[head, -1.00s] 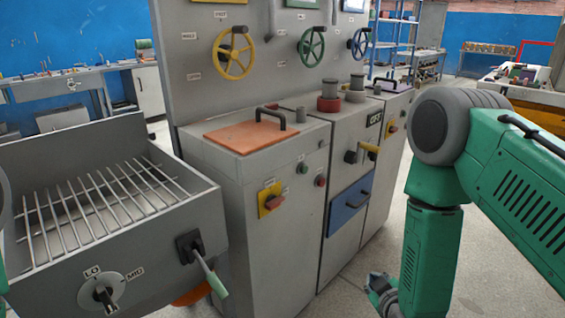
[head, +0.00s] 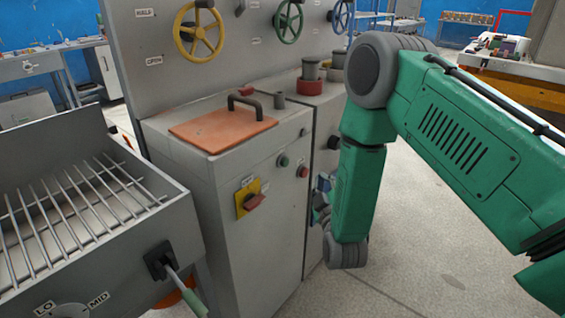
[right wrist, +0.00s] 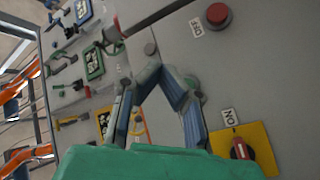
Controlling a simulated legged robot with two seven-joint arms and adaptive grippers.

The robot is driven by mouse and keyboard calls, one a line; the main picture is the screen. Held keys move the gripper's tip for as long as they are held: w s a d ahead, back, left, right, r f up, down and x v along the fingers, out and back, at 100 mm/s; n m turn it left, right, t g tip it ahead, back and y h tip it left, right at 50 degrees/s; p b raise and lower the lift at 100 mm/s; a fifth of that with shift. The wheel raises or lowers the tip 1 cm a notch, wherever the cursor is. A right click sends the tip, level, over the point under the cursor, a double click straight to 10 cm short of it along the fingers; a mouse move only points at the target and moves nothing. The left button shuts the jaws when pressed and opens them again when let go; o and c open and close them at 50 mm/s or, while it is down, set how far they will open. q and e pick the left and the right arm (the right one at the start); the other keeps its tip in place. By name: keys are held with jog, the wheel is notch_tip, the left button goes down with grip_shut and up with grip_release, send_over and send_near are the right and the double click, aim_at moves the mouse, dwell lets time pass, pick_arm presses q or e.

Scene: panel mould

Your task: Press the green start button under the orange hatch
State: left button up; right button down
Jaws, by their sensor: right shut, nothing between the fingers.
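The orange hatch (head: 222,129) lies closed on top of the grey cabinet, with a black handle. The green button (head: 283,160) is on the cabinet's front face below it, left of a red button (head: 303,172). My right gripper (head: 320,199) is beside the front face, right of and lower than the buttons, partly hidden by its own arm. In the right wrist view the right gripper (right wrist: 165,73) is shut and empty, its fingers in front of the panel. The green button is mostly hidden there behind a finger. My left gripper is out of view.
A yellow plate with a red switch (head: 252,200) is below the buttons. A grill box (head: 95,210) with a lever (head: 178,280) stands to the left. Coloured valve wheels (head: 199,32) are on the back panel. The floor (head: 400,255) at the right is clear.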

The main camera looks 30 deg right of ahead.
aim_at(285, 162)
jog(key=w+a+b, duration=0.3)
jog(key=w, duration=0.5)
dwell(0.4)
jog(key=shift+w+f, duration=0.1)
dwell(1.1)
jog(key=shift+w+a, duration=0.15)
jog(key=shift+w, duration=0.2)
